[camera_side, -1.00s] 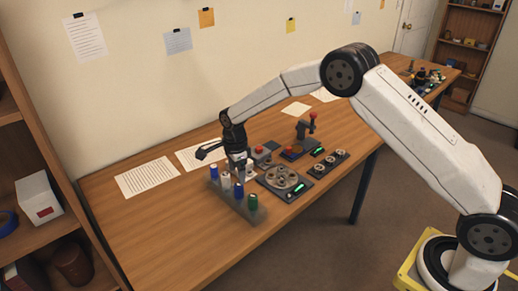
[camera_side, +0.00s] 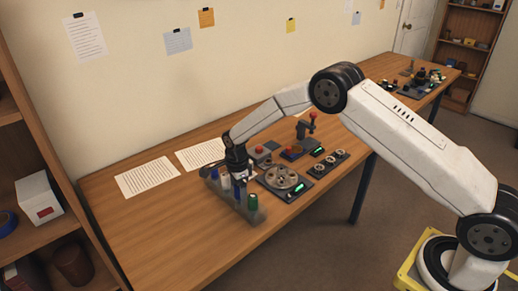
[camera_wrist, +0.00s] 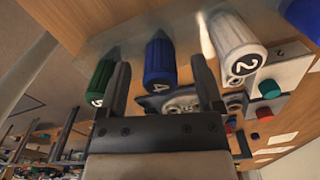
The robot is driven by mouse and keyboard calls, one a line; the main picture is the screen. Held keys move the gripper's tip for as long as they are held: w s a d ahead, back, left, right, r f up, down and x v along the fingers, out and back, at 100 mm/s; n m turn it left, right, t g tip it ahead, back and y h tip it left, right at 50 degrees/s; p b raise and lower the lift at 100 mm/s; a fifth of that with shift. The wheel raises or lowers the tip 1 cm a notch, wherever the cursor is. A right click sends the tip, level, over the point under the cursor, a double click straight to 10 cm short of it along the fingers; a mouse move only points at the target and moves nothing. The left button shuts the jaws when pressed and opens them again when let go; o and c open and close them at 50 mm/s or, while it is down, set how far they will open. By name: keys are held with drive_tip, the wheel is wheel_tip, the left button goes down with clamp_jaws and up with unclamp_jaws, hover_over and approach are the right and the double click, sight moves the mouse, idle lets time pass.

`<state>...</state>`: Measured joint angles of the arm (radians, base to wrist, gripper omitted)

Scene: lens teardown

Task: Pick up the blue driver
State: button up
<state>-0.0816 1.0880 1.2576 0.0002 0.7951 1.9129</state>
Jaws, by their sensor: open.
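A blue driver (camera_wrist: 160,62), marked 4, stands between the fingers of my open gripper (camera_wrist: 160,66) in the wrist view. No grip on it shows. In the side view this blue driver (camera_side: 239,191) is in the grey rack (camera_side: 246,214), right below my gripper (camera_side: 240,178), which partly hides it. A second blue driver (camera_side: 214,174) stands at the rack's far end; in the wrist view it is cut off at the top right corner (camera_wrist: 300,14).
A green driver (camera_side: 253,201) and a white driver (camera_wrist: 236,48), marked 2, stand on either side of my gripper. A round-dial device (camera_side: 281,178) sits right of the rack. Papers (camera_side: 147,177) lie behind. The front left table is clear.

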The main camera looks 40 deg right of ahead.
idle(0.4)
clamp_jaws()
drive_tip(key=shift+r, duration=0.1)
drive_tip(key=shift+r, duration=0.7)
drive_tip(key=s+d+r, duration=0.1)
drive_tip(key=s+r, duration=1)
drive_tip(key=s, duration=0.3)
drive_tip(key=shift+r, duration=0.2)
